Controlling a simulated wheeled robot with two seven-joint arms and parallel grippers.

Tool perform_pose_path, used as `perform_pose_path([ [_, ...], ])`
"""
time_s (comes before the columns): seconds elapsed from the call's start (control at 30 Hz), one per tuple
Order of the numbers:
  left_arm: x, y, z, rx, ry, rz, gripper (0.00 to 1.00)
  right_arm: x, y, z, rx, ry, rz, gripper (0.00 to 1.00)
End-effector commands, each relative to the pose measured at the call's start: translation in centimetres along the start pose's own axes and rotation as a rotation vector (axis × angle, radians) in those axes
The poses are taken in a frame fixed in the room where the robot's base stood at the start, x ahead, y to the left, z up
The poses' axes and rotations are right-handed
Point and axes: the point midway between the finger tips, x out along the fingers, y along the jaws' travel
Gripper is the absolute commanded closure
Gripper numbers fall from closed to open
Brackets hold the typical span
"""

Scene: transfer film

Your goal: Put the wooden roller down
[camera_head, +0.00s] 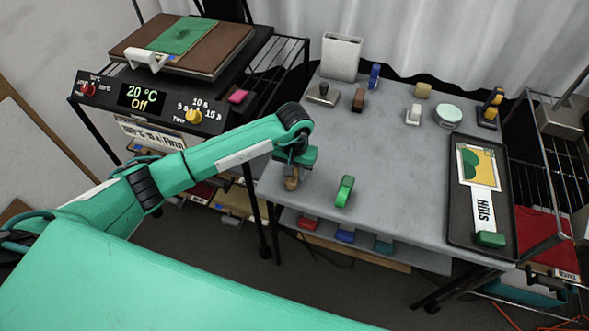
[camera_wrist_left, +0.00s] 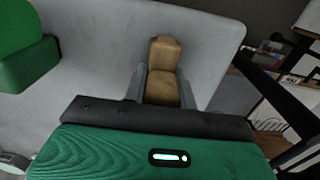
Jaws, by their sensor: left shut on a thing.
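The wooden roller (camera_head: 292,183) is a small brown block-like piece at the left front edge of the grey table (camera_head: 400,150). My left gripper (camera_head: 294,171) is above it, pointing down, and is shut on it. In the left wrist view the roller (camera_wrist_left: 164,72) sits between the two grey fingers (camera_wrist_left: 162,92), with the grey tabletop behind it. The gripper and arm hide part of it in the head view. I cannot tell whether the roller touches the table. My right gripper is in neither view.
A green rounded object (camera_head: 344,191) stands just right of the roller. A black tray (camera_head: 456,226) lies at the table's right side. A heat press (camera_head: 150,99) stands at the left. Several small items line the table's back. The table's middle is clear.

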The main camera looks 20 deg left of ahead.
Motion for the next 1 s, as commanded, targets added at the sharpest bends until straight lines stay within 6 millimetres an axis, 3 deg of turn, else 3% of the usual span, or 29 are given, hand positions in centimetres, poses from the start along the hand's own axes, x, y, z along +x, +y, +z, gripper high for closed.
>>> perform_pose_path([
  [0.3, 0.3, 0.0, 0.0, 0.0, 0.0, -0.001, 0.91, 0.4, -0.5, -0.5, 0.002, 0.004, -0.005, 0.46],
  [0.33, 0.3, 0.0, 0.0, 0.0, 0.0, -0.001, 0.69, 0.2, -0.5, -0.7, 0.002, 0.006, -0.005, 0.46],
  [0.43, 0.2, 0.0, 0.0, 0.0, -0.001, -0.001, 0.51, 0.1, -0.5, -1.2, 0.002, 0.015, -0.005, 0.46],
  [0.83, -0.4, 0.0, 0.0, 0.0, 0.0, 0.0, 0.51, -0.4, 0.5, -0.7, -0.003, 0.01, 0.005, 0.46],
  [1.0, -3.1, -0.1, -0.2, 0.0, 0.005, -0.002, 0.51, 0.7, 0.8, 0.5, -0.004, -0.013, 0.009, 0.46],
])
